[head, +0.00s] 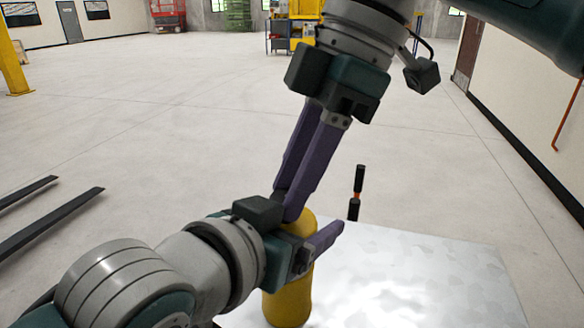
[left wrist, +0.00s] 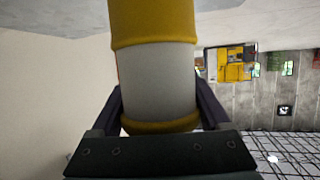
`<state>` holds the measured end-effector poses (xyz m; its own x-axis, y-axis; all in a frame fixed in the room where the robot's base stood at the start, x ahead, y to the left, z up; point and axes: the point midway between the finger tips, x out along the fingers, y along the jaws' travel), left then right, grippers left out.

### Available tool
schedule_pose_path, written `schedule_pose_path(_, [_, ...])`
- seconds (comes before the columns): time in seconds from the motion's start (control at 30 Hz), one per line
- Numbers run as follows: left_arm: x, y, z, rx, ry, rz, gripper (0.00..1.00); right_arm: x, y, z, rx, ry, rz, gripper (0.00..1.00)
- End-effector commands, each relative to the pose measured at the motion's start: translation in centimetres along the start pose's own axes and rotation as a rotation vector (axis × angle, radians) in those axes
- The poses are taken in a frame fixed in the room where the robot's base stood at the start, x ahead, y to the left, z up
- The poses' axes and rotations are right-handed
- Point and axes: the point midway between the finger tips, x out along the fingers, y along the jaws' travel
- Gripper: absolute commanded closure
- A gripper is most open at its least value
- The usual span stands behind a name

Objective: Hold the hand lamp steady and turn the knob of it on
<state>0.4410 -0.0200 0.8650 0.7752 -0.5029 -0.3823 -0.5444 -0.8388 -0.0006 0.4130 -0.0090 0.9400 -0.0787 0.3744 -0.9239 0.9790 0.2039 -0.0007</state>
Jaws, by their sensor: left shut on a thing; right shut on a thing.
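The hand lamp (head: 288,300) is a yellow cylinder standing upright at the near left edge of the metal table (head: 410,280). In the left wrist view, the lamp (left wrist: 152,25) shows yellow parts and a pale band between my fingers. My left gripper (head: 318,236) is shut around its upper body from the left; one finger shows across its right side. My right gripper (head: 286,208) reaches down from above, its purple fingers closed at the lamp's top. The knob is hidden behind these fingers and the left wrist.
A thin black stick with an orange band (head: 358,180) stands upright behind the lamp, to the right. The table's right part is bare. Two dark forks (head: 50,220) lie low at the left. Behind is open floor, with a yellow cart (head: 290,35) farther back.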

Motion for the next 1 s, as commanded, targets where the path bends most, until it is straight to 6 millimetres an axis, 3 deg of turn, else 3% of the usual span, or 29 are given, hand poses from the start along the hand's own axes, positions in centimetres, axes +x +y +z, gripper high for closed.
schedule_pose_path(0.03, [0.00,-0.03,0.08,0.000,-0.002,-0.001,0.99,-0.05,0.03,-0.01,-0.001,0.001,0.001,1.00])
schedule_pose_path(0.07, [-0.01,-0.03,0.09,0.000,-0.002,-0.001,0.99,-0.05,0.03,-0.02,-0.001,0.001,0.001,0.58])
schedule_pose_path(0.3, [0.00,-0.03,0.09,0.000,-0.002,-0.001,0.99,-0.03,0.03,-0.01,-0.001,0.000,0.000,0.31])
schedule_pose_path(0.8, [0.00,-0.05,0.08,0.000,-0.002,-0.001,0.99,0.01,0.00,-0.03,-0.008,0.000,-0.005,0.31])
schedule_pose_path(1.0, [0.00,-0.06,0.08,0.000,-0.002,-0.001,0.99,0.02,0.12,-0.02,-0.097,-0.003,-0.043,0.31])
